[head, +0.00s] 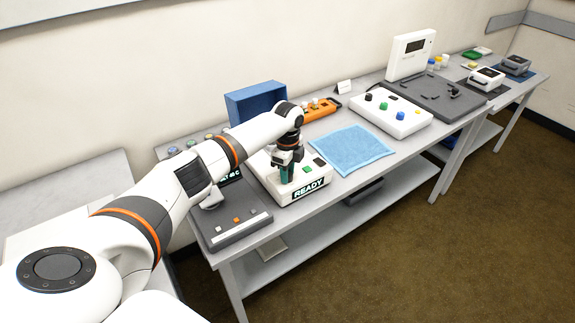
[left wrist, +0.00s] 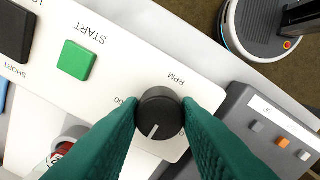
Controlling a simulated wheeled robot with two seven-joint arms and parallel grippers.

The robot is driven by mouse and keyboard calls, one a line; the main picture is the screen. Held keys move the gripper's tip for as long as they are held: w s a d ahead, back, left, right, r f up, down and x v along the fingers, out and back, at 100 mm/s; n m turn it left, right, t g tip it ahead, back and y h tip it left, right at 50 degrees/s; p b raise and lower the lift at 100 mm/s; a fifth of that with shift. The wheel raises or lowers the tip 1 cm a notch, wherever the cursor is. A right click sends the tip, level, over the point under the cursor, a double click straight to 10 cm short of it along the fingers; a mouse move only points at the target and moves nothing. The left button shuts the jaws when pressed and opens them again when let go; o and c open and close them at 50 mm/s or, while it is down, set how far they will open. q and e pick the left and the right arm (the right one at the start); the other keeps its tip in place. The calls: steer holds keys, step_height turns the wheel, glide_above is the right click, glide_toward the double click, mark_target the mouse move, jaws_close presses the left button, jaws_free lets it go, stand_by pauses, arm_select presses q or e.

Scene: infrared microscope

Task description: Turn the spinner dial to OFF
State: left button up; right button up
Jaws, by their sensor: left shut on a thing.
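The spinner (head: 258,179) is a white box on the near part of the bench, with a READY display (head: 309,188) on its front. Its dial (left wrist: 160,113) is a round black knob with a white pointer line, seen in the left wrist view. The line points to the lower left of that picture. RPM is printed beside the dial, and another marking is partly covered. My left gripper (head: 286,177) is over the spinner, its green fingers (left wrist: 161,122) shut on the dial from both sides. The gripper hides the dial in the head view.
A green START button (left wrist: 76,60) and a black button (left wrist: 14,32) share the spinner's panel. A grey device (head: 236,225) with small buttons stands close beside it. A blue cloth (head: 350,150) and a blue bin (head: 254,101) are nearby.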

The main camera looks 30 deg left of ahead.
arm_select(q)
steer(key=n+p, duration=0.2)
steer(key=n, duration=0.1)
steer(key=shift+r, duration=0.25)
steer(key=n+p, duration=0.2)
steer(key=n, duration=0.1)
steer(key=shift+n, duration=0.3)
steer(key=n+p, duration=0.2)
steer(key=n, duration=0.3)
steer(key=shift+f+p, duration=0.15)
steer(key=shift+p, duration=0.2)
steer(key=shift+n, duration=0.4)
steer(key=o, duration=1)
step_height(320, 180, up, 12)
steer(key=shift+b, duration=0.8)
